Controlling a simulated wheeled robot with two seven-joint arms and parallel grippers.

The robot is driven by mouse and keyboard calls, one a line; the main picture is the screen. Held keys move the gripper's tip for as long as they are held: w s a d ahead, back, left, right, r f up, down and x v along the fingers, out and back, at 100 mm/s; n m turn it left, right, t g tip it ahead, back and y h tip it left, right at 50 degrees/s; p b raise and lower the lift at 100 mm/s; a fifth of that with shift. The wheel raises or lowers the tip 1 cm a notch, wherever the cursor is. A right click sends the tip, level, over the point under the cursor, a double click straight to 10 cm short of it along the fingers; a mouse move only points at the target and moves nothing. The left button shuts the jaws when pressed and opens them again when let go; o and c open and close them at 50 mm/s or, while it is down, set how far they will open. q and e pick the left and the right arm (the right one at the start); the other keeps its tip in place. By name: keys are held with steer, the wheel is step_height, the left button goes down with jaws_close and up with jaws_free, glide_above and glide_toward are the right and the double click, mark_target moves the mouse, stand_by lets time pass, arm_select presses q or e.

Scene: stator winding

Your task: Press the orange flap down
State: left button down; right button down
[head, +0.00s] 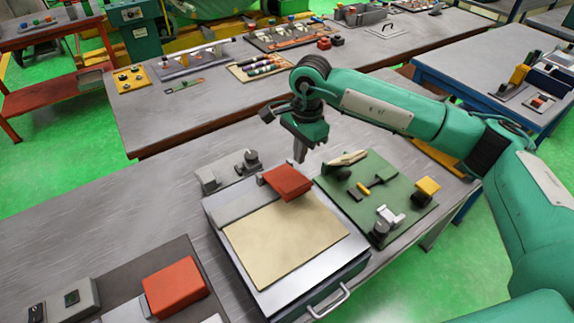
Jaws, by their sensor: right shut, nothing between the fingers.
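An orange flap (288,183) sits tilted at the back edge of a grey metal unit (309,293) with a beige sheet (284,238) on top. Its front end appears raised above the sheet. My right gripper (300,158) points down just behind and above the flap in the picture. Its fingers are shut and empty, and they look apart from the flap. My left gripper is not in view.
A green board (398,174) with small fixtures and a yellow block stands right of the unit. A second orange block (175,287) lies on a dark panel at front left. Grey fittings (228,170) stand behind the unit.

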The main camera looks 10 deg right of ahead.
step_height(320, 180, up, 12)
steer(key=d+b, duration=0.1)
steer(key=b, duration=0.2)
steer(key=shift+w, duration=0.25)
steer(key=shift+d, duration=0.15)
